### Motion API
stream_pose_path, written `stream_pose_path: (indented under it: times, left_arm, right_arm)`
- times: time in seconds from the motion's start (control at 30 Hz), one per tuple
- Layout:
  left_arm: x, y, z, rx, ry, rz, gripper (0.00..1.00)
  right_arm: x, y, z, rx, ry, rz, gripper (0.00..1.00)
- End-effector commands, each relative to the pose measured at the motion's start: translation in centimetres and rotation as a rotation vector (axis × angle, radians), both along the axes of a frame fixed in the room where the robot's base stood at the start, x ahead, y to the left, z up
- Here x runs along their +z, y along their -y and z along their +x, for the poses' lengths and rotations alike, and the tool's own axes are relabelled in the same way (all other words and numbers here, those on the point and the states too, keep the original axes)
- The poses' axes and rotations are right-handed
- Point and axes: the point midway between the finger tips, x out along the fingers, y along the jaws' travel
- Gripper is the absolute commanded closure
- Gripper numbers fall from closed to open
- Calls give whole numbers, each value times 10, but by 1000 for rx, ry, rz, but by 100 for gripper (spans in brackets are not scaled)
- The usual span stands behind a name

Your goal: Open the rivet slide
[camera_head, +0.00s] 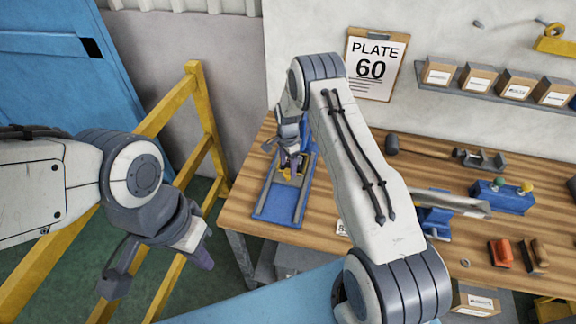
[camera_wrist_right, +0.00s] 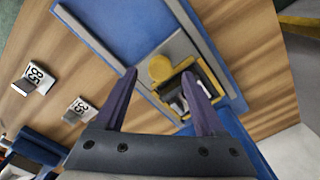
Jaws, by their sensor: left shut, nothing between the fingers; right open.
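The rivet slide is a blue tray (camera_head: 275,211) with two grey rails and a yellow sliding part (camera_head: 291,178), on the left of the wooden bench. My right gripper (camera_head: 290,165) is over the slide's far half and partly hides it. In the right wrist view, the open purple fingers (camera_wrist_right: 160,73) are on either side of the yellow part with its round knob (camera_wrist_right: 160,68). A dark opening shows in the yellow part. I cannot tell whether the fingers touch it. My left gripper (camera_head: 203,261) is shut and empty, left of the bench.
A yellow railing (camera_head: 200,130) stands left of the bench. A mallet (camera_head: 410,147), a blue vise (camera_head: 434,221) and a blue box with knobs (camera_head: 501,197) are to the right. In the right wrist view, number tags (camera_wrist_right: 40,74) lie beside the slide.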

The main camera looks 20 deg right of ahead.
Motion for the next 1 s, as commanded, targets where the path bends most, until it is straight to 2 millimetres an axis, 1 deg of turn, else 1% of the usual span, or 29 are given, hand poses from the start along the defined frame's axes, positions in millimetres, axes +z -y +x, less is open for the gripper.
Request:
stream_pose_path:
  times: [0.03, 0.2, 0.33, 0.53, 0.57, 0.6, 0.67, 0.7, 0.73, 0.77, 1.0]
  left_arm:
    - [6, 0, 0, 0, 0, 0, 100]
    - [10, 0, 0, 1, 0, 0, 100]
    - [11, 0, 0, 1, 0, 0, 100]
    - [10, 0, 0, 1, 0, 0, 100]
    - [10, 0, 0, 1, 0, 0, 100]
    - [10, 0, 0, 1, 0, 0, 100]
    - [10, 0, 0, 1, 0, 0, 100]
    - [10, 0, 0, 1, 0, 0, 100]
    - [10, 0, 0, 1, 0, 0, 100]
    - [10, 0, 0, 1, 0, 0, 100]
    - [10, 0, 0, 1, 0, 0, 100]
  right_arm:
    - [-5, 0, -1, 1, -3, 0, 28]
    - [-20, 0, 0, 1, 0, 0, 28]
    - [-24, 0, 0, 1, 0, 0, 28]
    - [-25, 0, 0, 1, 0, 0, 28]
    - [-25, 0, 0, 1, 0, 0, 32]
    - [-25, 0, 0, 1, 0, 0, 47]
    - [-25, 0, 0, 1, 0, 0, 70]
    - [-24, 0, 0, 1, 0, 0, 86]
    - [-24, 0, 0, 1, 0, 0, 97]
    - [-24, 0, 0, 1, 0, 0, 100]
    - [-24, 0, 0, 1, 0, 0, 100]
